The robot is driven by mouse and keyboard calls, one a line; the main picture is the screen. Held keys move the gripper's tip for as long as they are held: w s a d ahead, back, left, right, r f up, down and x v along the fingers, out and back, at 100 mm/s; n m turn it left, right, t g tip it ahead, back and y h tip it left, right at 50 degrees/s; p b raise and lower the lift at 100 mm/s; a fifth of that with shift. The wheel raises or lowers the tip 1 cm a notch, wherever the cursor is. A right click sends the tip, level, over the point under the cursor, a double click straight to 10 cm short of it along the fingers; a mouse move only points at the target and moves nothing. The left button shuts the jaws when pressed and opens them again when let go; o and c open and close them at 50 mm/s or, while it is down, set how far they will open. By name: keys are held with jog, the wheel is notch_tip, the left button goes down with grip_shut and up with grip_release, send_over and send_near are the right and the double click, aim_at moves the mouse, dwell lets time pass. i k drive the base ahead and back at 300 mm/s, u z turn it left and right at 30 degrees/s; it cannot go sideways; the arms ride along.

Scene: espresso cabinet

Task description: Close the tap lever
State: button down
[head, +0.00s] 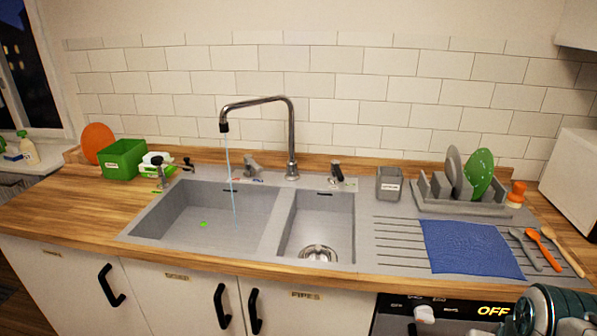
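The tall chrome tap (291,140) stands behind the double sink, its spout reaching left. A thin stream of water (229,170) runs from the spout into the left basin (205,215). A grey lever (252,164) stands left of the tap's foot, with small red and blue marks by it. A darker lever-like fitting (336,172) stands right of the tap. I cannot tell for sure which one works the water. Part of my arm shows at the bottom right corner, far from the tap; my gripper's fingers are not in view.
A dish rack (462,208) with plates, a grey cup (389,184) and a blue cloth (470,248) are on the right. A green box (122,158) and soap dispenser (160,172) stand at left. The counter's front left (75,215) is clear.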

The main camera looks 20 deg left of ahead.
aim_at(335, 164)
jog(key=u, duration=0.4)
jog(key=i, duration=1)
